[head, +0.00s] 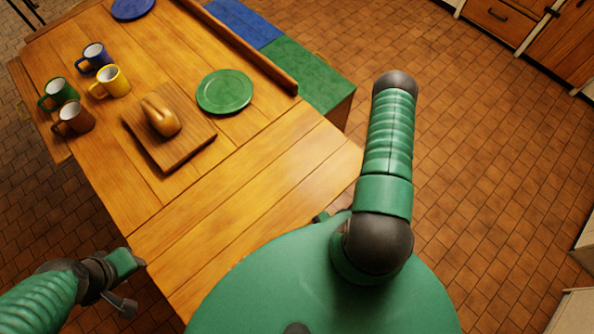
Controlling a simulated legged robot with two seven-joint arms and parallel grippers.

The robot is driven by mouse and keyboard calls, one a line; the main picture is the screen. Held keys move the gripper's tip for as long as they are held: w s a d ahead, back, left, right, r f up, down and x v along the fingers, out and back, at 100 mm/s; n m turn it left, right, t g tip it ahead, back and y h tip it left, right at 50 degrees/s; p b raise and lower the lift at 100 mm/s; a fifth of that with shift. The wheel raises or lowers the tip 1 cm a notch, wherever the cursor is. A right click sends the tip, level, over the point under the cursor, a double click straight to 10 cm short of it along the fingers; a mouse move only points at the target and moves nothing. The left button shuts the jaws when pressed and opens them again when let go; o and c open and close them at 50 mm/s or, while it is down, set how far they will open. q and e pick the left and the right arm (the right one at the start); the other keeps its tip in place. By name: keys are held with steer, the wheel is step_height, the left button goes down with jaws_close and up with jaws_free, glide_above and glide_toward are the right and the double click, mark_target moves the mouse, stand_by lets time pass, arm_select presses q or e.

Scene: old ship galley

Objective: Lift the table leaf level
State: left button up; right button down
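The table leaf (245,205) is the near plank section of the wooden table (95,180), beyond a seam that runs across the top. It looks roughly in line with the tabletop; a slight tilt is hard to judge. My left gripper (130,285) is at the leaf's left edge, its two fingers apart. The upper finger's tip meets the edge in the picture; contact is unclear. My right arm folds over on the right, and its gripper cannot be made out behind my green body, which also hides the leaf's near right part.
A bread loaf (161,115) sits on a board (185,150) near the seam. A green plate (224,91), blue plate (132,8) and several mugs, including a yellow mug (111,81), stand farther back. A green-topped bench (305,75) adjoins the right side. The tiled floor at right is clear.

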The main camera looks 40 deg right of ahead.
steer(key=shift+w+r, duration=0.1)
steer(key=shift+r, duration=0.25)
steer(key=c, duration=1.8)
jaws_free()
steer(key=shift+w+f, duration=0.1)
steer(key=shift+o, duration=0.2)
steer(key=shift+d, duration=0.15)
steer(key=b+v, duration=0.1)
steer(key=v, duration=1.5)
steer(key=shift+d, duration=0.35)
